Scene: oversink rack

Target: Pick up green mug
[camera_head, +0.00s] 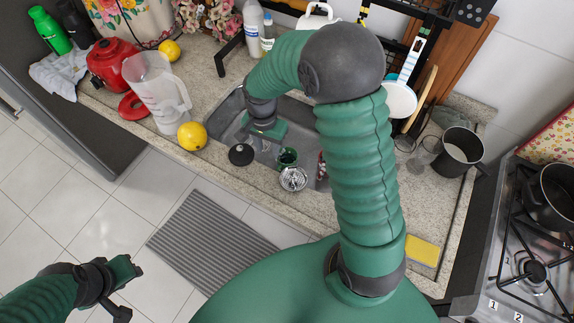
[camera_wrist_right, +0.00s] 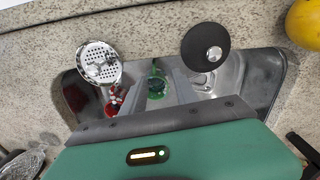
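The green mug (camera_head: 287,158) is in the sink, near its front edge. In the right wrist view the green mug (camera_wrist_right: 157,88) shows between and beyond the two grey fingers. My right gripper (camera_head: 270,134) reaches down over the sink, behind the mug in the head view. Its fingers (camera_wrist_right: 159,92) are apart with nothing held between them; whether they touch the mug I cannot tell.
Near the mug are a metal strainer (camera_head: 293,179), a black round lid (camera_head: 241,154) and a red item (camera_wrist_right: 114,104). The sink (camera_head: 222,121) rim surrounds the mug.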

